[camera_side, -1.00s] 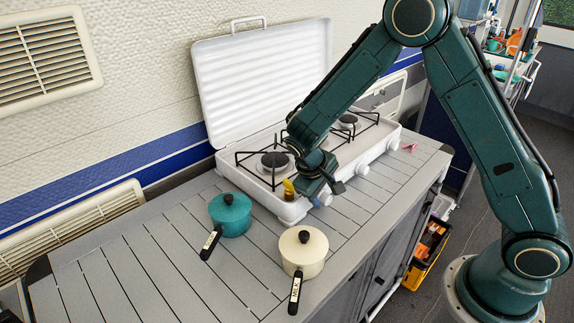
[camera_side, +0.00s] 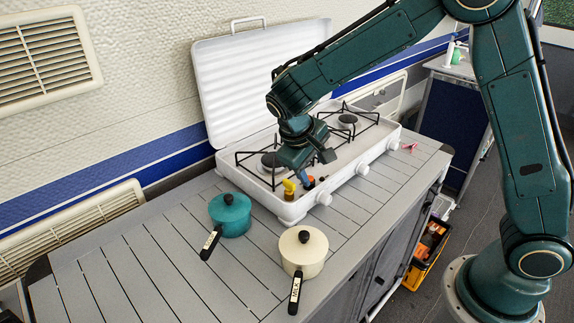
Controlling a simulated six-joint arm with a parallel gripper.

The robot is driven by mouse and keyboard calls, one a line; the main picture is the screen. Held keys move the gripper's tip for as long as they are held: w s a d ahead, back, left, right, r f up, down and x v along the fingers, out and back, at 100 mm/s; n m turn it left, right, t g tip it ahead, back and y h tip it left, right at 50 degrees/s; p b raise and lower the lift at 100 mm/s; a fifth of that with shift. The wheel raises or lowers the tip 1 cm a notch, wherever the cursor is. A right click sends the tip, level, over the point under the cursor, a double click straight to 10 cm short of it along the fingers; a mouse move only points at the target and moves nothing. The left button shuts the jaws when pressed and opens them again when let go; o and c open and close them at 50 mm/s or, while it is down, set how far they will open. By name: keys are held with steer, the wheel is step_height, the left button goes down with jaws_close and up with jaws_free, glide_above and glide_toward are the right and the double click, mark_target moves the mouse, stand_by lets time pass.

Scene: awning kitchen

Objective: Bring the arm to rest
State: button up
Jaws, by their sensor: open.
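My gripper (camera_side: 304,172) is open and empty, pointing down over the front left part of the white camping stove (camera_side: 350,170). My wrist and forearm hide part of the stove and its left burner. A small yellow-topped bottle (camera_side: 289,190) stands at the stove's front edge, just left of and below my gripper. I cannot tell how far apart they are.
A teal lidded pot (camera_side: 231,214) and a cream lidded pot (camera_side: 304,252) stand on the grey slatted counter (camera_side: 130,255). The stove's lid (camera_side: 245,80) stands open against the wall. A small red item (camera_side: 409,146) lies right of the stove. The counter's left part is clear.

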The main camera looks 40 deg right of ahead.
steer(key=s+d+r+t+y, duration=0.2)
steer(key=s+d+r+y, duration=0.1)
steer(key=s+r, duration=0.7)
steer(key=s+r+t+y, duration=0.2)
steer(key=s+r+t, duration=0.1)
steer(key=s, duration=1)
steer(key=shift+s+r+t, duration=0.15)
steer(key=shift+r+t, duration=0.15)
steer(key=shift+r, duration=0.35)
steer(key=shift+a, duration=0.1)
